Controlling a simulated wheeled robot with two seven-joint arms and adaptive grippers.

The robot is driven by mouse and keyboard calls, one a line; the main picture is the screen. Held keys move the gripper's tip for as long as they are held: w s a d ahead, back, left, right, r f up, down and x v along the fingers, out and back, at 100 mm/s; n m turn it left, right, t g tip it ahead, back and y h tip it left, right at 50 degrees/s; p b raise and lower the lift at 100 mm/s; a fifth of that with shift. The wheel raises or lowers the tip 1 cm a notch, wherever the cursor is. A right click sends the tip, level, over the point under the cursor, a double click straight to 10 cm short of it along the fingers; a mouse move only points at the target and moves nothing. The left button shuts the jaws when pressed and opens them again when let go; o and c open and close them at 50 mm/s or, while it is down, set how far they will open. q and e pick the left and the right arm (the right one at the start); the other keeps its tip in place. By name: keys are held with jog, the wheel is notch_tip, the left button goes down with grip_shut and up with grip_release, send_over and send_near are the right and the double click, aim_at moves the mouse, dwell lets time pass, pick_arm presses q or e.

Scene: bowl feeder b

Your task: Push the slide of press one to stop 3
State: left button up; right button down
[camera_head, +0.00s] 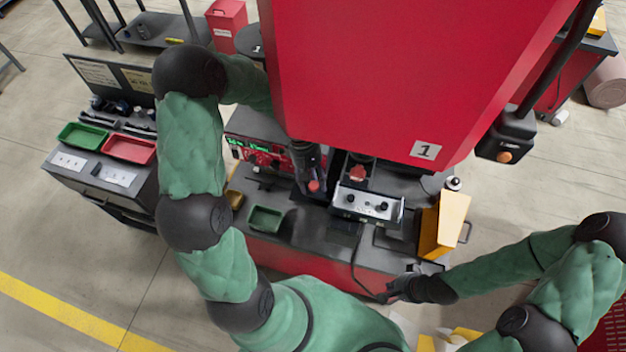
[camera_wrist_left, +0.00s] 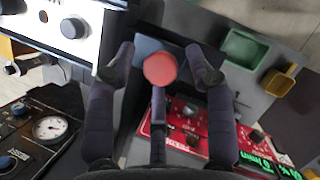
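Press one (camera_head: 380,75) is the large red machine with a "1" plate (camera_head: 425,150). A round red knob (camera_head: 314,186) shows on its work table, at my left gripper's fingertips. In the left wrist view the red knob (camera_wrist_left: 160,68) lies between the spread fingers of my left gripper (camera_wrist_left: 163,66). The side fingers are apart, with gaps beside the knob. Whether the middle finger touches it, I cannot tell. The slide's stop marks cannot be made out. My right gripper (camera_head: 396,291) is by the table's front edge, small and dark; its fingers are unclear.
A control box with dark knobs (camera_head: 367,203) stands right of the left gripper. A green tray (camera_head: 265,218) lies left of it, near a red panel with a green display (camera_head: 262,153). A yellow-orange box (camera_head: 446,222) stands at the right. A dial gauge (camera_wrist_left: 49,128) shows in the wrist view.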

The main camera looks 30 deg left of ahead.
pick_arm(q)
grip_shut()
jog(key=shift+a, duration=0.15)
jog(key=s+a, duration=0.2)
jog(key=a, duration=0.7)
jog(key=shift+s+a, duration=0.15)
jog(key=shift+a, duration=0.1)
jog(key=shift+o, duration=1.4)
grip_release()
jog(key=shift+r+b, duration=0.15)
jog(key=shift+b, duration=0.15)
